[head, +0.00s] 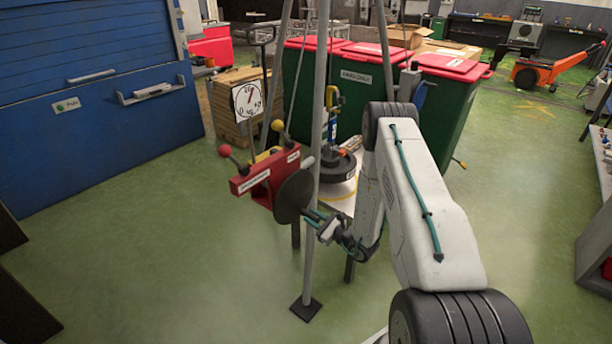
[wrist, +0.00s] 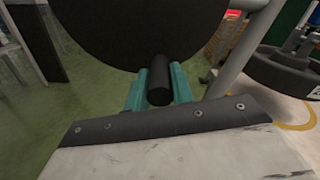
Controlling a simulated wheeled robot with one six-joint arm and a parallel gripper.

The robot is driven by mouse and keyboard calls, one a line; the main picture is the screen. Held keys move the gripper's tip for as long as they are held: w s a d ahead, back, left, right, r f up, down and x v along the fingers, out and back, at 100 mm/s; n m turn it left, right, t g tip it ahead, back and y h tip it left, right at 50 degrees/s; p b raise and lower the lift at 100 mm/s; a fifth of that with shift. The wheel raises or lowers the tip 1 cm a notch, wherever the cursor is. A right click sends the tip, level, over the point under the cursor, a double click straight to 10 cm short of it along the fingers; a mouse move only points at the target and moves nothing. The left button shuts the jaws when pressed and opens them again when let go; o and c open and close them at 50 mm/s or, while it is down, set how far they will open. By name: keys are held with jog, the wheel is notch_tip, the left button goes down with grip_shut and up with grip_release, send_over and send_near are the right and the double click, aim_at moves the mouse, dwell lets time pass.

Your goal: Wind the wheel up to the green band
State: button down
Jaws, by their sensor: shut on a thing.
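The wheel is a dark round disc (head: 294,196) on the side of a red box (head: 262,178) with white labels. In the wrist view the wheel (wrist: 145,30) fills the top of the picture. My gripper (head: 313,216) is at the near right edge of the wheel. In the wrist view its teal fingers (wrist: 159,88) are shut on the wheel's short black handle (wrist: 159,86), one on each side. A white dial (head: 247,99) with a red needle stands behind the box. I cannot make out a green band on it.
A grey tripod leg (head: 315,150) stands close beside the wheel and my gripper. Dark round weights (head: 332,166) hang below a yellow hook (head: 332,97). Levers with a red knob (head: 225,150) and a yellow knob (head: 277,125) rise from the box. Green bins (head: 361,92) stand behind.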

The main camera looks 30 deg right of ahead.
jog(key=shift+s+a+f+m, duration=0.15)
jog(key=shift+s+a+m, duration=0.05)
jog(key=shift+a+m, duration=0.25)
jog(key=shift+s+a+f+m, duration=0.15)
jog(key=shift+s+a+m, duration=0.05)
jog(key=shift+a+m, duration=0.2)
jog(key=shift+a, duration=0.1)
jog(key=shift+s+a+m, duration=0.1)
jog(key=shift+a+m, duration=0.1)
jog(key=shift+m, duration=0.05)
jog(key=a+m, duration=0.2)
jog(key=shift+s+m, duration=0.3)
jog(key=shift+s, duration=0.05)
jog(key=shift+s+a+r+m, duration=0.25)
jog(key=shift+a+m, duration=0.35)
jog(key=shift+m, duration=0.4)
jog(key=shift+s+a+r+m, duration=0.2)
jog(key=shift+a+m, duration=0.4)
jog(key=shift+m, duration=0.4)
